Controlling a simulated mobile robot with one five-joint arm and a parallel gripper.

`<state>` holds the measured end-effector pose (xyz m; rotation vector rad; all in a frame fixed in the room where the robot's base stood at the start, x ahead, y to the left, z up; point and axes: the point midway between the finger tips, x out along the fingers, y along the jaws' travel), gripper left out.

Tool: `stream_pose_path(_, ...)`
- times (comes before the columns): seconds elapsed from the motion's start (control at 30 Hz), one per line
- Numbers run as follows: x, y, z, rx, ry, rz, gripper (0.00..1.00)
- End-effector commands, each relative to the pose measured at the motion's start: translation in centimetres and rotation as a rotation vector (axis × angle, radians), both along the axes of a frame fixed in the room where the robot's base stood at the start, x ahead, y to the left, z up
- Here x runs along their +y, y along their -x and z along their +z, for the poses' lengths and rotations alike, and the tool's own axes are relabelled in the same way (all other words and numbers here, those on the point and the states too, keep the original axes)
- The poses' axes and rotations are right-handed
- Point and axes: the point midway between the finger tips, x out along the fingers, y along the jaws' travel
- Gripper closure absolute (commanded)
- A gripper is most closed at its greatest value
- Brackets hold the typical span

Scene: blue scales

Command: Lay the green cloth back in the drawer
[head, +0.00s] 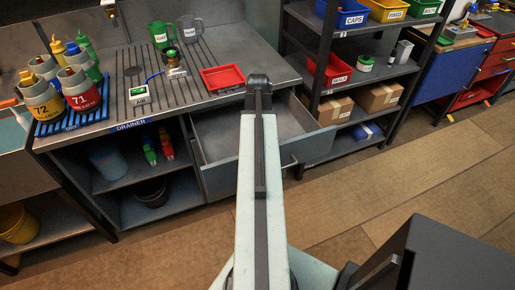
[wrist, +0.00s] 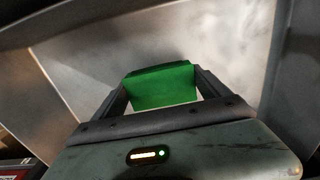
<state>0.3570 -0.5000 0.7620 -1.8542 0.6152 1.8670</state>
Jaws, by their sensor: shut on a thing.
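The green cloth (wrist: 160,92) is between the two fingers of my gripper (wrist: 162,78) in the wrist view. It looks like a small folded, flat-sided piece. The drawer (head: 225,177) stands open under the counter in the head view, and the part of its inside that shows looks bare. My arm crosses in front of the drawer and hides its middle. My gripper and the cloth cannot be made out in the head view. In the wrist view, bare grey metal surfaces surround the cloth; how far it is from them is unclear.
The metal counter (head: 195,92) above the drawer holds a red tray (head: 222,78), green and grey mugs, and a blue rack (head: 75,120) with several bottles. Shelves with boxes (head: 378,97) stand to the right. Open shelves lie left of the drawer.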

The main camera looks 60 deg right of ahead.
Motion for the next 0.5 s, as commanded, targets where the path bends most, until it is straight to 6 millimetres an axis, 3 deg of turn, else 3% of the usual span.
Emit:
stream_pose_path(0.07,0.0,0.0,-0.3,0.000,0.000,0.000,0.68)
stream_pose_path(0.3,0.0,0.0,-3.9,0.000,0.000,-0.001,0.68)
stream_pose_path(0.5,0.0,0.1,-3.5,0.000,0.000,-0.001,0.68)
